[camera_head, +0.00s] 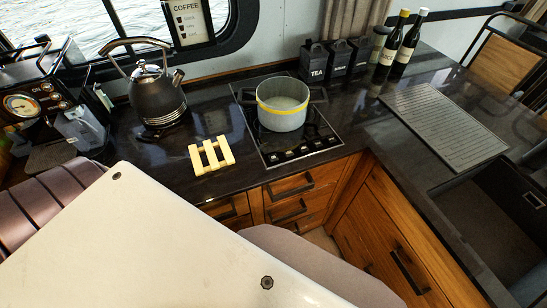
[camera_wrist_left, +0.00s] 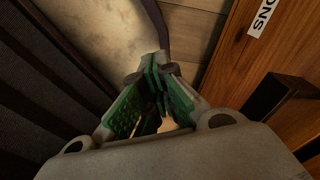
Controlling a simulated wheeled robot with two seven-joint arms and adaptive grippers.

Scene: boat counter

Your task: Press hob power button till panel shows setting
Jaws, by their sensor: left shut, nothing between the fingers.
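The black hob (camera_head: 266,138) is set into the dark counter, with a row of small controls, the panel (camera_head: 303,150), along its front edge. No lit setting can be made out on the panel at this size, and I cannot tell which control is the power button. My right gripper is in neither view.
A dark kettle (camera_head: 158,95) and a pale yellow slatted trivet (camera_head: 211,155) stand left of the hob. Black canisters (camera_head: 315,63) and bottles (camera_head: 411,42) stand behind. A grooved drainer (camera_head: 443,122) and sink lie right. A wooden cabinet front (camera_wrist_left: 255,50) is close to my left gripper.

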